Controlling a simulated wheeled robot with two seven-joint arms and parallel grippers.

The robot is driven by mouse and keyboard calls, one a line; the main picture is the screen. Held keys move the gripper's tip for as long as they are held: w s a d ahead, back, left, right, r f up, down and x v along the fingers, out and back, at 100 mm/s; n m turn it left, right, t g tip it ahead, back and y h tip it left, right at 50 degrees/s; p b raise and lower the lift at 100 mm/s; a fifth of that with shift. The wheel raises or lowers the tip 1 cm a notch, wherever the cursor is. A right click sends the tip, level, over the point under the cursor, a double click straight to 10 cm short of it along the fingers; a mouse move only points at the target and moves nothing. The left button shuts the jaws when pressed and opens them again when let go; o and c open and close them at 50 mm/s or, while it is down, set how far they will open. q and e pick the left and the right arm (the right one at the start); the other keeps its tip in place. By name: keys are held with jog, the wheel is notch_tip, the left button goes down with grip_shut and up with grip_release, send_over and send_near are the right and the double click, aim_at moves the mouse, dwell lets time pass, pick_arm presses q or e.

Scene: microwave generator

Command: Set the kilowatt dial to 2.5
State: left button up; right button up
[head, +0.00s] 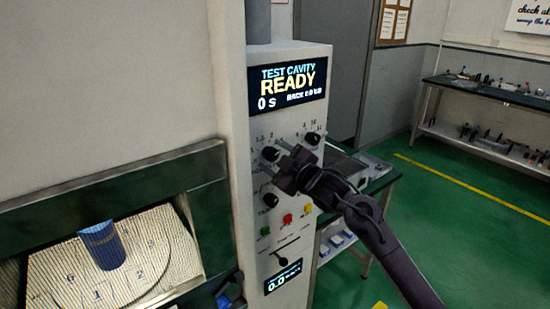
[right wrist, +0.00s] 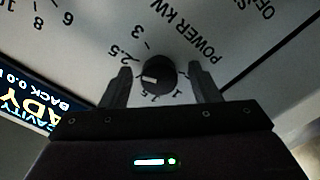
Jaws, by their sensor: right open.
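The kilowatt dial is a round black knob (head: 270,153) at the upper left of the control panel, with numbers around it. In the right wrist view the knob (right wrist: 160,75) has the words POWER KW beside it. Its white mark points to the picture's left, slightly down; the 2.5 label (right wrist: 124,55) is above and left of the mark. My right gripper (head: 278,158) is at the panel, open. In the right wrist view its fingers (right wrist: 162,85) stand on either side of the knob, with a gap on each side. My left gripper is not in view.
Another black knob (head: 311,136) is to the upper right and a third (head: 271,200) below. The display (head: 287,85) reads READY. A blue cup (head: 103,246) stands in the open cavity at left.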

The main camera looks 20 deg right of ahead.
jog(key=shift+s+d+f+b, duration=0.15)
jog(key=shift+s+b, duration=0.2)
jog(key=shift+s, duration=0.1)
jog(key=b+v, duration=0.2)
jog(key=v, duration=0.5)
jog(key=shift+w, duration=0.1)
